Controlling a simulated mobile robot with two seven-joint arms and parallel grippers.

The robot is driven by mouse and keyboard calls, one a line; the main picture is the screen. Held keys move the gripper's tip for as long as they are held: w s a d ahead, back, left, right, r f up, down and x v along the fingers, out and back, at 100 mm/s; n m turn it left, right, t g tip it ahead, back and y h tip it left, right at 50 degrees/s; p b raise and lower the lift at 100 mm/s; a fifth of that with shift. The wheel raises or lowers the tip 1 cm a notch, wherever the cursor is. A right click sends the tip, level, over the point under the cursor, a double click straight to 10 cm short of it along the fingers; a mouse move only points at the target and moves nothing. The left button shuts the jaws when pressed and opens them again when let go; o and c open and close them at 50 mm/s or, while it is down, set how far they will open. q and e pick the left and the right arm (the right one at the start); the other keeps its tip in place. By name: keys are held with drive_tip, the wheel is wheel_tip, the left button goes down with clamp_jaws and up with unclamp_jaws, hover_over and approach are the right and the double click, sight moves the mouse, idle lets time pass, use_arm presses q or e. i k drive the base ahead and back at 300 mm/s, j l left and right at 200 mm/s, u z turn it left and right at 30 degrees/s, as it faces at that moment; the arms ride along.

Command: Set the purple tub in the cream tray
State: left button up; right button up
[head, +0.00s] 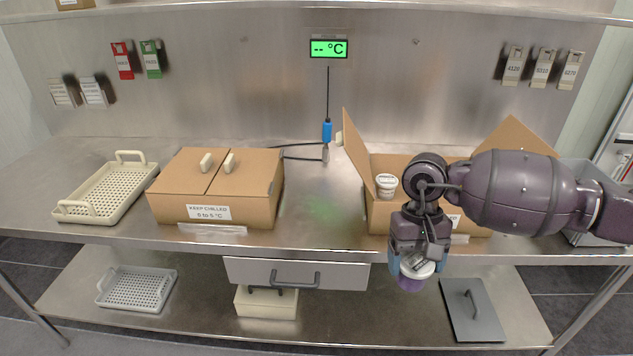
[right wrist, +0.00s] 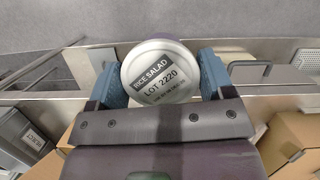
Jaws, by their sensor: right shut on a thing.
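My right gripper (head: 418,262) is shut on the purple tub (head: 411,283), which has a white lid. It holds the tub in front of the table's front edge, below the open box. In the right wrist view the tub's lid (right wrist: 160,72) sits between the two blue fingers and reads RICE SALAD, LOT 2220. The cream tray (head: 72,207) stands at the left end of the steel table, has a handle at each end and looks empty. It is far to the left of the tub. My left gripper is not in view.
A closed cardboard box (head: 256,204) marked KEEP CHILLED stands between the tray and my right arm. An open cardboard box (head: 379,219) with a white tub (head: 386,184) inside is behind my gripper. Bare tabletop (head: 320,210) lies between the boxes. A grey tray (head: 137,288) is on the lower shelf.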

sight(115, 199)
drive_tip(key=u, duration=0.95)
drive_tip(key=i+u, duration=0.2)
drive_tip(key=u, duration=0.85)
drive_tip(key=i+l, duration=0.2)
drive_tip(key=i, duration=0.35)
drive_tip(key=i+l, duration=0.2)
drive_tip(key=i, duration=0.35)
